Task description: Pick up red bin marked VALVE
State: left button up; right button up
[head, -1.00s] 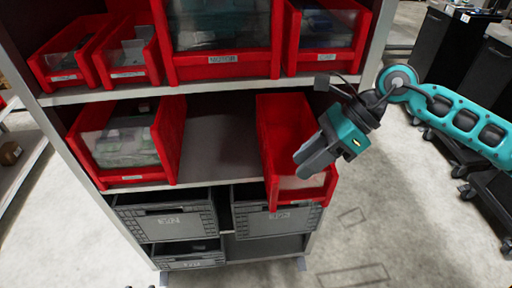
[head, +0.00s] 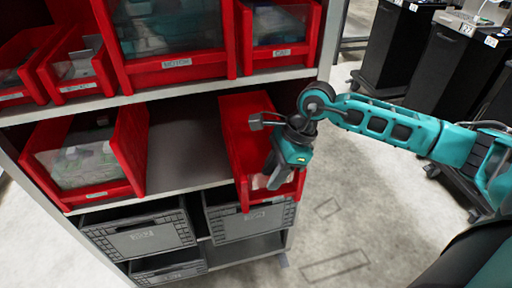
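A long red bin (head: 235,140) sits at the right end of the middle shelf, its front sticking out past the shelf edge. Its inside looks mostly empty, and I cannot read a label on its front. My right gripper (head: 273,175) reaches in from the right and hangs over the front part of this bin, fingers pointing down, hiding part of the inside. I cannot tell whether it touches the bin or whether its fingers are apart. My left gripper is not in view. No label in view clearly reads VALVE.
Another red bin (head: 128,150) with bagged contents stands at the left of the middle shelf (head: 190,150), with bare shelf between. More red bins (head: 232,40) fill the shelf above. Grey crates (head: 140,238) sit below. Black carts (head: 425,55) stand at right, beyond open floor.

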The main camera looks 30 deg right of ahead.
jog(key=shift+x, duration=1.25)
jog(key=shift+f+b, duration=0.25)
jog(key=shift+b, duration=0.15)
jog(key=shift+c, duration=0.3)
grip_shut()
jog(key=shift+r, duration=0.1)
